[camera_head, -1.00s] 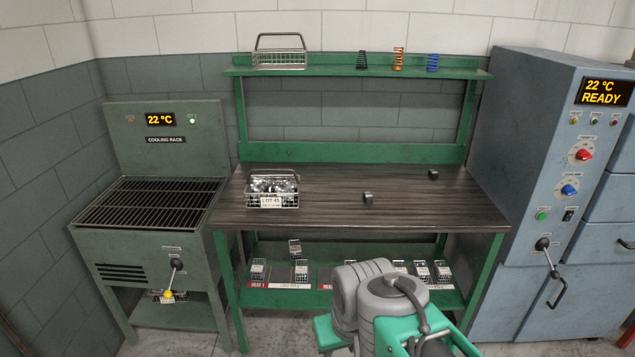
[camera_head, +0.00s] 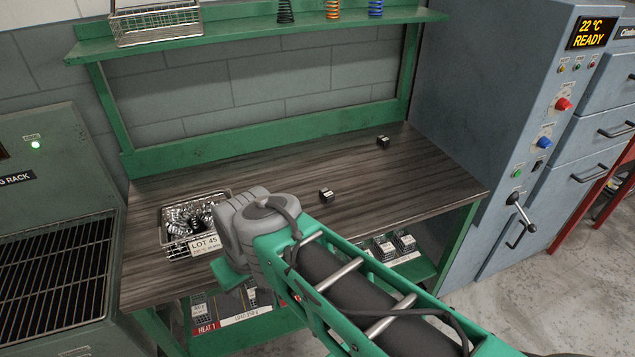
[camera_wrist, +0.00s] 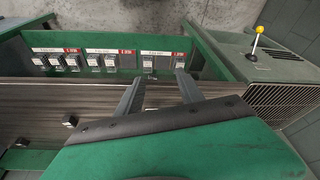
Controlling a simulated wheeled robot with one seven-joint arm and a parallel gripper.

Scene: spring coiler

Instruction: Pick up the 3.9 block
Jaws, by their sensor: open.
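Two small dark blocks with pale labels lie apart on the workbench. One block (camera_head: 326,194) is near the middle and the other block (camera_head: 383,141) is farther back at the right. The labels are too small to read, so I cannot tell which is 3.9. In the wrist view, the two blocks show at the lower left, one (camera_wrist: 69,122) nearer and one (camera_wrist: 22,142) farther. My gripper (camera_wrist: 160,75) is open and empty, its fingers apart, with no block between them. In the head view my arm hides its fingers.
A wire basket (camera_head: 165,246) of springs, tagged LOT 45, stands on the bench's left. Below, a shelf (camera_wrist: 110,74) holds several small labelled containers. An upper shelf (camera_head: 240,27) carries a basket and three springs.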

